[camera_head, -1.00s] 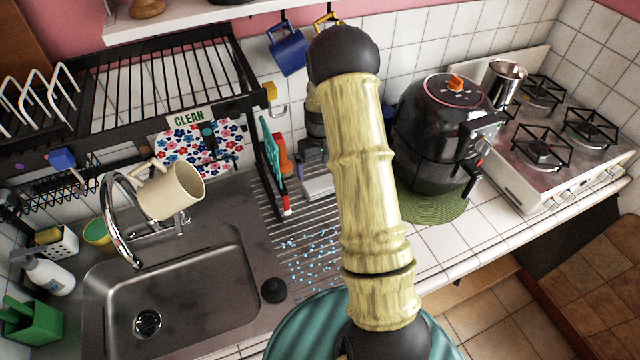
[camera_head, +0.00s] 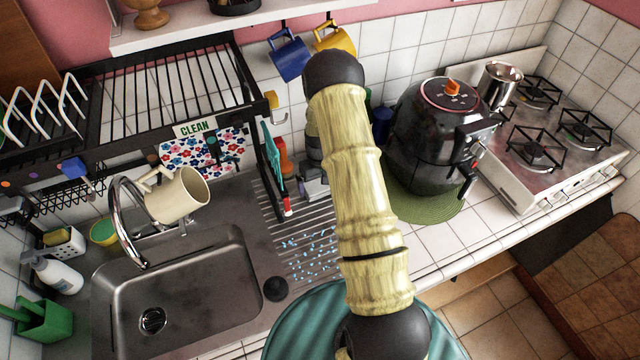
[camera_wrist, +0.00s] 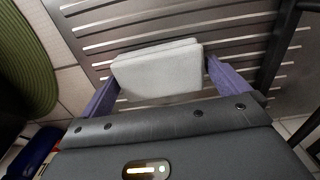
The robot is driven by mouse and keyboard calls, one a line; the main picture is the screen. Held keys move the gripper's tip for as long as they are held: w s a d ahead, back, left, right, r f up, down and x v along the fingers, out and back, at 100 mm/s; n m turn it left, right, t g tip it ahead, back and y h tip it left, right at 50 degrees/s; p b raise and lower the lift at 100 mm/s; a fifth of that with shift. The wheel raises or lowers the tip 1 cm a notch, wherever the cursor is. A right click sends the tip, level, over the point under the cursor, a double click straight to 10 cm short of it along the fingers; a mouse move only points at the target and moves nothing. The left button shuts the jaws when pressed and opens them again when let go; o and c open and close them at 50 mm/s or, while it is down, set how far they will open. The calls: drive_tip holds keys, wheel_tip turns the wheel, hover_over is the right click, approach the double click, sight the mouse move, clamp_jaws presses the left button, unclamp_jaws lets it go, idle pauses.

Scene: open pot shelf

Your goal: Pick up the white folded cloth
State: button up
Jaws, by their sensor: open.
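The white folded cloth (camera_wrist: 157,70) lies on the ribbed metal drainboard in the wrist view, between the two purple fingers of my gripper (camera_wrist: 160,76). The fingers are open, one on each side of the cloth. The right finger is close to the cloth's right end; I cannot tell whether either finger touches it. In the head view, a small part of the cloth (camera_head: 316,188) seems to show left of my arm, and my arm hides most of the gripper area.
The ribbed drainboard (camera_head: 312,245) joins the sink (camera_head: 190,290). A black dish rack (camera_head: 262,165) stands to the left. A black air fryer (camera_head: 432,135) on a green mat (camera_head: 432,205) stands to the right. Blue (camera_head: 288,57) and yellow mugs (camera_head: 338,40) hang above.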

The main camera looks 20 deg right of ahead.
drive_tip(key=shift+f, duration=0.45)
drive_tip(key=shift+c, duration=0.4)
drive_tip(key=c, duration=0.6)
drive_tip(key=shift+r, duration=0.2)
wheel_tip(320, 180, up, 10)
drive_tip(key=b, duration=0.3)
drive_tip(key=shift+f+b, duration=0.15)
drive_tip(key=shift+b, duration=0.15)
drive_tip(key=shift+o, duration=0.8)
drive_tip(key=shift+c, duration=0.5)
